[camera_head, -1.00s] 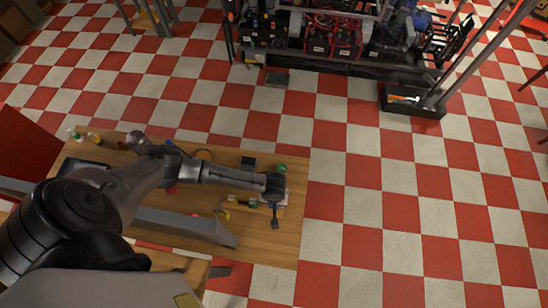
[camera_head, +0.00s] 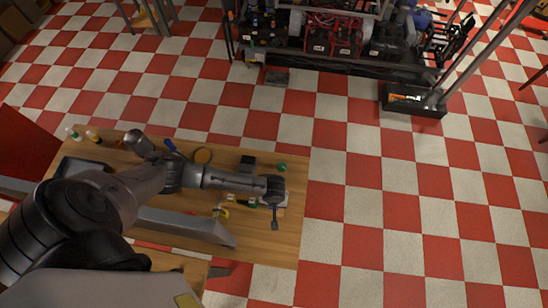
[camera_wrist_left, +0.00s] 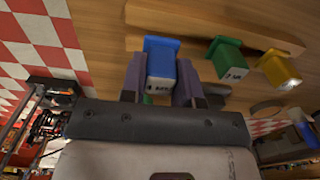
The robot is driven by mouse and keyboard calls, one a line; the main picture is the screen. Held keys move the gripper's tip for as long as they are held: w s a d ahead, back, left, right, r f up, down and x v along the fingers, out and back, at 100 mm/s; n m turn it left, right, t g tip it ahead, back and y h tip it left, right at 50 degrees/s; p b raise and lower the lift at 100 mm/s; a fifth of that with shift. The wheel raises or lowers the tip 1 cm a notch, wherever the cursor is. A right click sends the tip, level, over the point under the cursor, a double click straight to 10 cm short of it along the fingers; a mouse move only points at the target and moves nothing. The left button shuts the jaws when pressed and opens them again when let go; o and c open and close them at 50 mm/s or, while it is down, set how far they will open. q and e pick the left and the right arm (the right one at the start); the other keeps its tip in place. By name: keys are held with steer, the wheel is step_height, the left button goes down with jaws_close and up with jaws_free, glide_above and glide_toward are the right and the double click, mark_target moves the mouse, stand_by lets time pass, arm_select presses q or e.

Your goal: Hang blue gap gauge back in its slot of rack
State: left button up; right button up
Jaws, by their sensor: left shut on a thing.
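The blue gap gauge (camera_wrist_left: 160,68), a blue block with a pale labelled face, is between the two fingers of my left gripper (camera_wrist_left: 158,88) in the left wrist view. The gripper is shut on it. The wooden rack (camera_wrist_left: 215,30) lies just beyond it; I cannot tell whether the gauge touches it or sits in a slot. A green gauge (camera_wrist_left: 228,62) and a yellow gauge (camera_wrist_left: 278,68) are at the rack to the right of the blue one. In the head view my left gripper (camera_head: 274,222) is over the table's right end, and the blue gauge is not discernible. My right gripper is not in view.
The wooden table (camera_head: 280,245) also holds a dark tray (camera_head: 85,165), small bottles (camera_head: 73,133), an orange-brown ring (camera_head: 203,155), a black box (camera_head: 247,162) and a green item (camera_head: 281,167). Checkered floor (camera_head: 400,210) lies open to the right. A machine (camera_head: 320,40) stands behind.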

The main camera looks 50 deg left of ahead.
arm_select(q)
steer(key=shift+p, duration=0.3)
stand_by(0.4)
stand_by(0.4)
steer(key=shift+p, duration=0.45)
steer(key=shift+f, duration=0.25)
stand_by(0.9)
steer(key=shift+f+b, duration=0.3)
steer(key=shift+f, duration=0.2)
steer(key=shift+f, duration=0.5)
stand_by(0.4)
steer(key=shift+w+a+f+b, duration=0.1)
steer(key=shift+a+f+b, duration=0.05)
steer(key=shift+f+b, duration=0.2)
stand_by(0.5)
steer(key=o, duration=1.1)
